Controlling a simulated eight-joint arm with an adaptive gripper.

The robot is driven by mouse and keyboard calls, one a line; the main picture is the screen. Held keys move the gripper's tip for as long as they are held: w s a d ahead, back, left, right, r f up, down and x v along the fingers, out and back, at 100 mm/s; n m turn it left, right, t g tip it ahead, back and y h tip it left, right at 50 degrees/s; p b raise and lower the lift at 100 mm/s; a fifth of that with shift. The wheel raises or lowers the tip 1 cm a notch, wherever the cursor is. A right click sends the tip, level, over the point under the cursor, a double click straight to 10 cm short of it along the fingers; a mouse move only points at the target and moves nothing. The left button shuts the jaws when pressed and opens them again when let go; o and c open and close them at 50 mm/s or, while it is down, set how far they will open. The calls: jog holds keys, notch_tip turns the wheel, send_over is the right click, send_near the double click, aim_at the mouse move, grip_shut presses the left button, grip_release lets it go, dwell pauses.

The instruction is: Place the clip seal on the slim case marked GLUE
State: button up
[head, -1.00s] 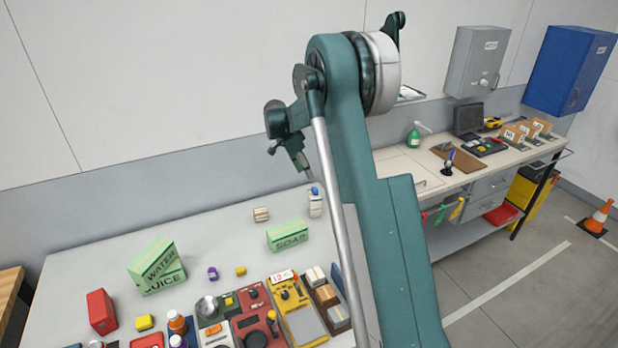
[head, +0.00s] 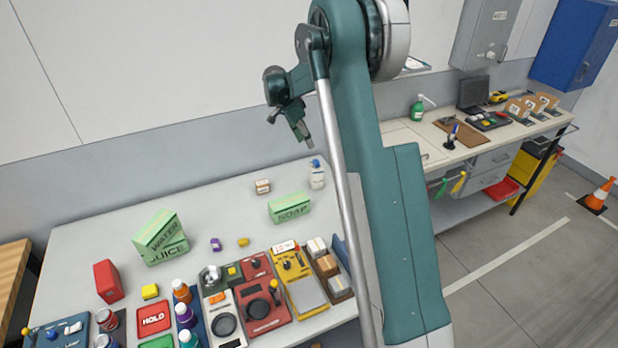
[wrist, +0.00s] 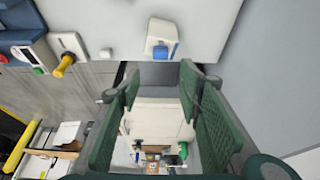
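No case with a readable GLUE mark shows. Green cases lie on the near table: one marked SOAP (head: 290,207), one marked JUICE (head: 166,252), and one marked WATER (head: 156,231) leaning tilted on the JUICE case. I cannot pick out the clip seal for certain; a small purple piece (head: 215,244) and a small yellow piece (head: 243,242) lie between the cases. My gripper (head: 303,134) is raised above the back of the table, apart from these. In the wrist view its green fingers (wrist: 160,115) are spread with nothing between them.
A white bottle with a blue cap (head: 317,178) stands at the table's back right; it also shows in the wrist view (wrist: 162,38). A small box (head: 263,187) is left of it. Several trays, bottles and a red block (head: 108,281) crowd the front. The back left is clear.

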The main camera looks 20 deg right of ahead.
jog(key=s+a+r+n+t+y, duration=0.15)
jog(key=s+a+r+n, duration=0.35)
jog(key=s+r, duration=0.55)
jog(key=s+a+r+n+t+y, duration=0.15)
jog(key=s+a+r+n, duration=0.25)
jog(key=s+a+r, duration=0.65)
jog(key=s+a+f+n+t, duration=0.1)
jog(key=s+a+f+n, duration=0.1)
jog(key=s, duration=0.8)
jog(key=s+a+f+n+t+y, duration=0.1)
jog(key=s+a+f+n, duration=0.1)
jog(key=s, duration=0.9)
jog(key=s+a+f+n+t, duration=0.2)
jog(key=s+n, duration=0.3)
jog(key=s, duration=0.6)
jog(key=shift+a+f, duration=0.3)
jog(key=shift+f, duration=0.35)
